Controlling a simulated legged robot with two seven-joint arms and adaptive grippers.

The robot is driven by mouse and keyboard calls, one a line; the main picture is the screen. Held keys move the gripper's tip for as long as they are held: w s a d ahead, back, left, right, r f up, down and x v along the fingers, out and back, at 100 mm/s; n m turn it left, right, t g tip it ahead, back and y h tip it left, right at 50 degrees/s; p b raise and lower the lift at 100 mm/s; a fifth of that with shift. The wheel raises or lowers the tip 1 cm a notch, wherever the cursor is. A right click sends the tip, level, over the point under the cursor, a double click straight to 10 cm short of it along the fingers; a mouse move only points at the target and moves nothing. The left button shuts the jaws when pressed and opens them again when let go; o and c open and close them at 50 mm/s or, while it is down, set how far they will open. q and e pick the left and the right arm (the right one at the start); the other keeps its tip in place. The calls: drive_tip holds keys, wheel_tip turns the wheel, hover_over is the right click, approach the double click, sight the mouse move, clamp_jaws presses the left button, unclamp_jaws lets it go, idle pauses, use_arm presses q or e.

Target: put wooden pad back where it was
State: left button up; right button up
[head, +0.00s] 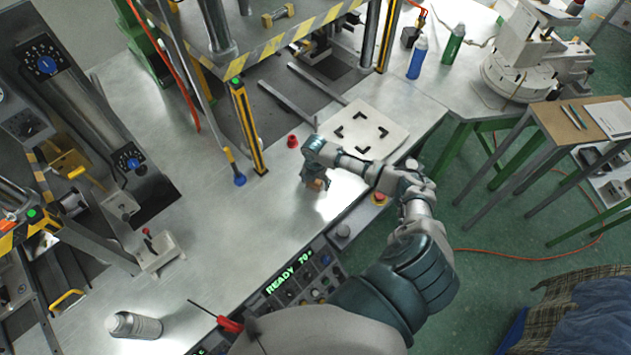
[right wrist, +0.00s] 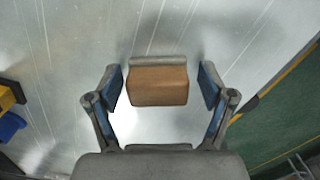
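The wooden pad (head: 318,184) is a small brown block on the metal table, near the table's front edge. In the right wrist view the pad (right wrist: 158,86) lies between my right fingers, with a grey strip along its far edge. My right gripper (head: 314,179) is over the pad and partly hides it in the head view. In the right wrist view my right gripper (right wrist: 160,87) is open, with a gap between each finger and the pad's sides. My left gripper is not in view.
A white plate with black corner marks (head: 393,118) lies at the table's right end. A red button (head: 292,141) and a yellow-black post (head: 248,130) stand behind the gripper. A control panel (head: 300,280) lines the front edge.

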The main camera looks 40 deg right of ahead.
drive_tip(key=shift+a+r, duration=0.15)
drive_tip(key=shift+a, duration=0.25)
drive_tip(key=shift+a+r, duration=0.25)
drive_tip(key=shift+a, duration=0.05)
wheel_tip(320, 180, up, 4)
drive_tip(key=shift+w+r, duration=0.1)
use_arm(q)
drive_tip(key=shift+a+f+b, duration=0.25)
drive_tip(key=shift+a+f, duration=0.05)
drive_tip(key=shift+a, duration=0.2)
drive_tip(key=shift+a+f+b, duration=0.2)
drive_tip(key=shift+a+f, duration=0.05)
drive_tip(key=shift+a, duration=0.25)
use_arm(e)
wheel_tip(320, 180, up, 8)
drive_tip(key=shift+f, duration=0.25)
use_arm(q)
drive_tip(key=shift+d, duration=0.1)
use_arm(e)
drive_tip(key=shift+d+f, duration=0.1)
drive_tip(key=shift+d, duration=0.05)
